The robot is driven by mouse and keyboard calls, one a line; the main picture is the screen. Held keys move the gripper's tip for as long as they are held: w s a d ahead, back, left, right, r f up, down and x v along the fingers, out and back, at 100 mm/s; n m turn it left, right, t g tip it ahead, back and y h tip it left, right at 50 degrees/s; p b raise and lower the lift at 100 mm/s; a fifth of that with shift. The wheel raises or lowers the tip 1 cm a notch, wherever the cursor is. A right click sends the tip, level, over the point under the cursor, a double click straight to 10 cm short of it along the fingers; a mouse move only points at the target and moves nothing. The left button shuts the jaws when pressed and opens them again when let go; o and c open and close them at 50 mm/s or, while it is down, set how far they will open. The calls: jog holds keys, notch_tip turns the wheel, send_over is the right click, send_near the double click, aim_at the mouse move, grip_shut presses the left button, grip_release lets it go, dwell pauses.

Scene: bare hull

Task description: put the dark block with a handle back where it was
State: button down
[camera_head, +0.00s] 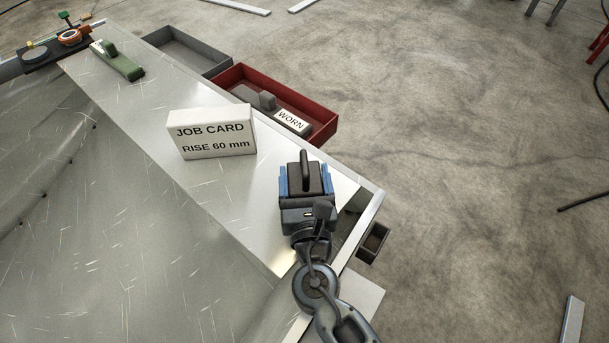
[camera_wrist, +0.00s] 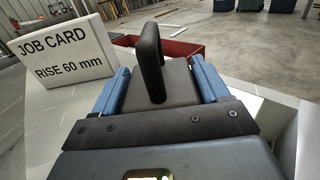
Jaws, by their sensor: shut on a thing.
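The dark block with a handle (camera_head: 304,178) is between the blue fingers of my gripper (camera_head: 305,182), over the right part of the metal surface. Its loop handle stands up. In the wrist view the block (camera_wrist: 172,84) and its black handle show between the two blue fingers of my gripper (camera_wrist: 165,85), which are shut on it. The block's underside is hidden, so I cannot tell whether it touches the surface.
A white job card block (camera_head: 212,133) reads "RISE 60 mm". A red tray (camera_head: 325,122) holds a grey piece labelled "WORN" (camera_head: 291,121). A grey tray (camera_head: 180,45), a green handled block (camera_head: 118,60) and a small dark bin (camera_head: 373,243) are along the edge.

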jog(key=shift+r, duration=0.1)
grip_release()
jog(key=shift+f, duration=0.2)
jog(key=shift+r+p, duration=0.35)
jog(key=shift+r, duration=0.1)
jog(key=s+d, duration=0.1)
jog(key=s, duration=1.1)
jog(key=shift+d+r, duration=0.15)
jog(key=shift+d, duration=0.1)
